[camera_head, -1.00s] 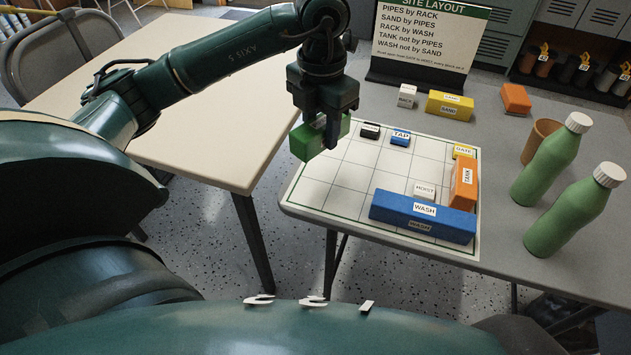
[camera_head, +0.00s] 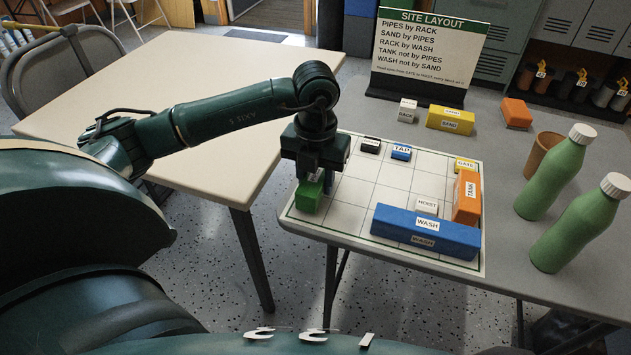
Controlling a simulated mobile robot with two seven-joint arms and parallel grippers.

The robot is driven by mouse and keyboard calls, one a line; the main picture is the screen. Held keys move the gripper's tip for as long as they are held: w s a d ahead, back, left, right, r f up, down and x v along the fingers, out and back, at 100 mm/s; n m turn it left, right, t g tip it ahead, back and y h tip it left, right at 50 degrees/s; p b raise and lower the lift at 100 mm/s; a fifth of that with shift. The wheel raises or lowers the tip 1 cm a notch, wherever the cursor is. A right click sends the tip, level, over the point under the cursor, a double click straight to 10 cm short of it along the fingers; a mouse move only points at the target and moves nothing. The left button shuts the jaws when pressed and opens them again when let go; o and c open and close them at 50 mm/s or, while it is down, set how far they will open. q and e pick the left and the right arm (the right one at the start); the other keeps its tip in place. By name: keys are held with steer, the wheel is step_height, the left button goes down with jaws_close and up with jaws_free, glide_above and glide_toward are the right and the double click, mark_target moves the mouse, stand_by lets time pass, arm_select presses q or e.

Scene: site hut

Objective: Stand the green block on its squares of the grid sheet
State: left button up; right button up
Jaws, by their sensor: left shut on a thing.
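The green block (camera_head: 309,197) is in my left gripper (camera_head: 312,176), which is shut on it from above. The block is at the near left corner of the grid sheet (camera_head: 349,190); I cannot tell whether it touches the sheet. The gripper hides the block's upper part. On the sheet, a blue WASH block (camera_head: 425,232) lies along the near right side, with an orange TANK block (camera_head: 467,196) behind its right end. A white HOIST block (camera_head: 427,204), a blue TAP block (camera_head: 401,152), a black block (camera_head: 371,146) and a yellow GATE block (camera_head: 465,165) are also there. My right gripper is out of view.
A SITE LAYOUT sign (camera_head: 428,50) stands at the back. A white RACK block (camera_head: 407,110), yellow SAND block (camera_head: 450,119) and orange block (camera_head: 516,113) lie behind the sheet. Two green bottles (camera_head: 550,175) (camera_head: 580,225) and a brown cup (camera_head: 541,153) stand right. The sheet's middle is clear.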

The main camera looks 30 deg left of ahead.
arm_select(q)
steer(key=shift+f, duration=0.45)
steer(key=shift+f, duration=0.15)
steer(key=o, duration=1.1)
steer(key=shift+c, duration=0.2)
